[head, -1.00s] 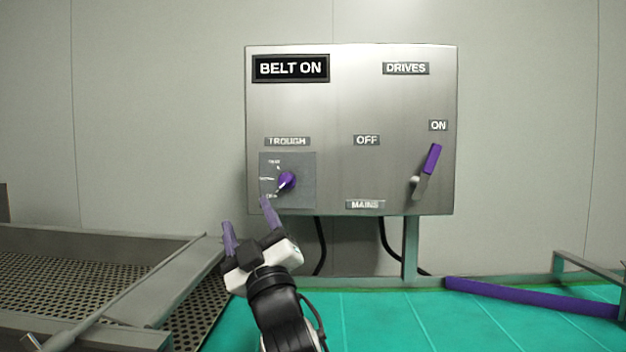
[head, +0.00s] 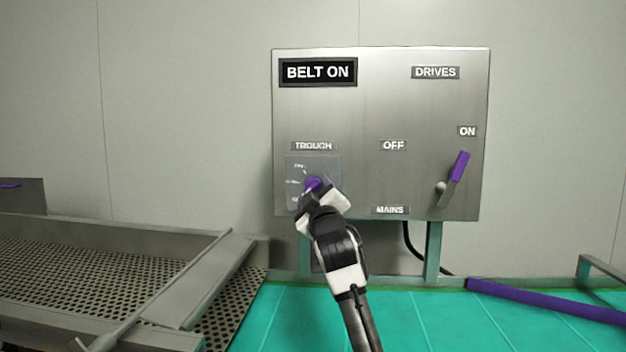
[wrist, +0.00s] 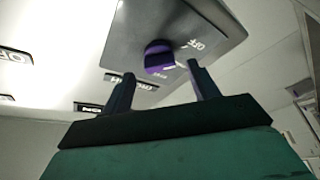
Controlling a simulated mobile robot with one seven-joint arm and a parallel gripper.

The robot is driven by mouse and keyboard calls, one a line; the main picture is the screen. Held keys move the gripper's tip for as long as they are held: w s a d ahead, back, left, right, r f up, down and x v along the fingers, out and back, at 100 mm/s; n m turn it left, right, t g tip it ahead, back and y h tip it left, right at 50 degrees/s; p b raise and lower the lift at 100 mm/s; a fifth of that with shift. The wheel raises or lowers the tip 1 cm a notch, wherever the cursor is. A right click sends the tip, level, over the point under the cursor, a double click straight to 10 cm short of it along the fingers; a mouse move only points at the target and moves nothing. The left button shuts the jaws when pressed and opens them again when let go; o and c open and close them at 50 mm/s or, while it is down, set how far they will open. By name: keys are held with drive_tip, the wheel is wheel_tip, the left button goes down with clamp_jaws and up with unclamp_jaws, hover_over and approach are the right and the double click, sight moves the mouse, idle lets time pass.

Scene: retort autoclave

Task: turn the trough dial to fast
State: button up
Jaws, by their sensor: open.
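The trough dial is a purple knob on a grey plate at the lower left of the steel control panel (head: 380,110), below the TROUGH label. In the head view the knob (head: 313,184) shows just above my gripper, which hides its lower part and most of the scale words. In the wrist view the knob (wrist: 159,57) stands on its plate beyond and between the two fingertips. My gripper (wrist: 163,78) is open, with a finger on each side and some room around the knob. I cannot tell where the dial points.
A purple-handled lever (head: 455,178) stands near ON at the panel's right. A BELT ON sign (head: 318,72) is at the top left. A perforated metal trough (head: 110,280) lies to the left. A purple bar (head: 545,302) lies along the green floor's right side.

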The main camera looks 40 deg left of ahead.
sight(313, 186)
drive_tip(key=shift+p+x, duration=0.4)
drive_tip(key=shift+x, duration=0.9)
drive_tip(key=shift+f, duration=0.1)
drive_tip(key=c, duration=1)
